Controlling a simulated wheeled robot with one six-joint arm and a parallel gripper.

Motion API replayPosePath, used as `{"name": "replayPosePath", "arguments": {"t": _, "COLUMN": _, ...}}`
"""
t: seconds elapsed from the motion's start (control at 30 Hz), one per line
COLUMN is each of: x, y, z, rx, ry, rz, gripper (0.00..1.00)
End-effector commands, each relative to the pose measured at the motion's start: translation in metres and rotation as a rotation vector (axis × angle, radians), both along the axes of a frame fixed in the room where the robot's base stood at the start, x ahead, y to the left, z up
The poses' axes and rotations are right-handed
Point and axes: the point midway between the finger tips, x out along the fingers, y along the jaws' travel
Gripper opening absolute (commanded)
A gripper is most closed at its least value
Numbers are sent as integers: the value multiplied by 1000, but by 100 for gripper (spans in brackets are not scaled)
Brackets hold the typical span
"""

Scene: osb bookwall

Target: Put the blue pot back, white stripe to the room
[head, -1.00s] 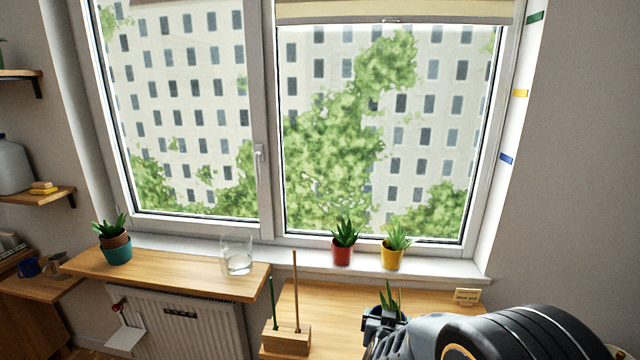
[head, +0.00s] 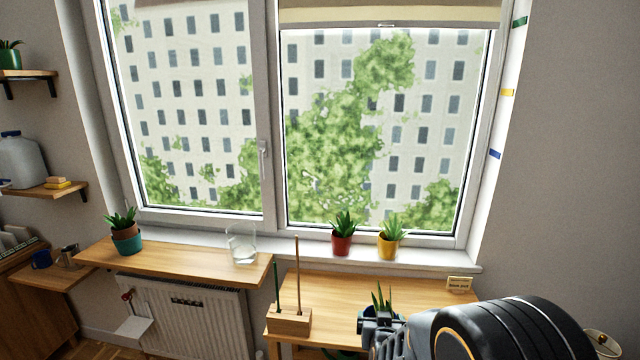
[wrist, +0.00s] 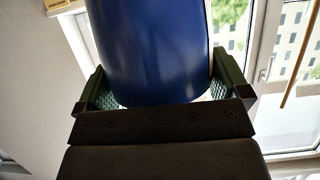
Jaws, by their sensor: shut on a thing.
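The blue pot (wrist: 152,50) fills the middle of the wrist view, between the two fingers of my gripper (wrist: 155,88). My gripper is shut on it. No white stripe shows on the side of the pot facing the wrist camera. In the head view my gripper (head: 376,322) is at the lower right, over the wooden table. The green plant (head: 382,299) of the held pot sticks up there, and the pot itself is mostly hidden behind my gripper and arm.
A red pot (head: 342,245) and a yellow pot (head: 388,246) with plants stand on the white windowsill (head: 430,261). A wooden block with upright sticks (head: 289,320) stands on the table's left. A small sign (head: 459,284) stands at the table's back right. A glass (head: 242,244) stands on the left shelf.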

Motion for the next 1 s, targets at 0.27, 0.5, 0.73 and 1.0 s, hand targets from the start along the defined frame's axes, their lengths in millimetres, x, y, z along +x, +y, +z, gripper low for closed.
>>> {"name": "replayPosePath", "arguments": {"t": 0.27, "x": -13, "y": 3, "z": -70, "rx": 2, "ry": 9, "rz": 134, "gripper": 37}}
{"name": "replayPosePath", "arguments": {"t": 0.5, "x": -28, "y": -5, "z": -112, "rx": 3, "ry": 3, "rz": 152, "gripper": 37}}
{"name": "replayPosePath", "arguments": {"t": 0.73, "x": -41, "y": -13, "z": -127, "rx": 1, "ry": 6, "rz": 134, "gripper": 37}}
{"name": "replayPosePath", "arguments": {"t": 1.0, "x": -67, "y": -14, "z": -165, "rx": 1, "ry": 3, "rz": 131, "gripper": 37}}
